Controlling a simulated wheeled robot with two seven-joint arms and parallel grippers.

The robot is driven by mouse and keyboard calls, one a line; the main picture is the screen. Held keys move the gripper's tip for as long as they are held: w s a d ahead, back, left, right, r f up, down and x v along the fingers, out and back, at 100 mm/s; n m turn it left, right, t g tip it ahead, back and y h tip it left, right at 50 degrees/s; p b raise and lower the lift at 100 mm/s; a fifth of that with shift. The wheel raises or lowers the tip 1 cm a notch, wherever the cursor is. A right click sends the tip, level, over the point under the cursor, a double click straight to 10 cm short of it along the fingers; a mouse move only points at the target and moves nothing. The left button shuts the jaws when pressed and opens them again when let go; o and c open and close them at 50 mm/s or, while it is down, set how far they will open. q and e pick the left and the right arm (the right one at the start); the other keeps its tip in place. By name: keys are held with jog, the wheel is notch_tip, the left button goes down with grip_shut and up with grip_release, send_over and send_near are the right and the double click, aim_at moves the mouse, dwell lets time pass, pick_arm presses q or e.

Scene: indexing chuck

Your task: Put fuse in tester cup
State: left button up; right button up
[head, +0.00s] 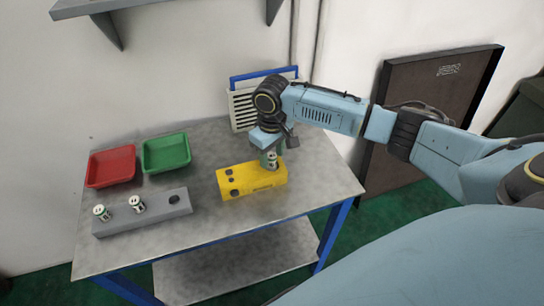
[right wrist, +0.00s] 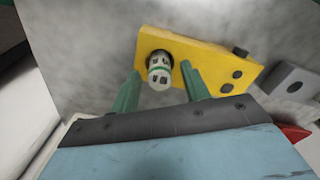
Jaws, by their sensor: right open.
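My right gripper (head: 268,158) is right above the block. In the right wrist view its green fingers (right wrist: 160,88) are open, one on each side of the fuse, with gaps visible. My left gripper is not in view.
A grey rack (head: 155,214) holds two more fuses (head: 101,212) (head: 137,204) and has an empty hole at its right. Red (head: 112,167) and green (head: 166,153) trays lie behind it. A beige and blue case (head: 243,108) stands behind my right gripper. The table's front is clear.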

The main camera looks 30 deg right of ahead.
aim_at(272, 155)
notch_tip(272, 155, up, 11)
jog(key=p, duration=0.1)
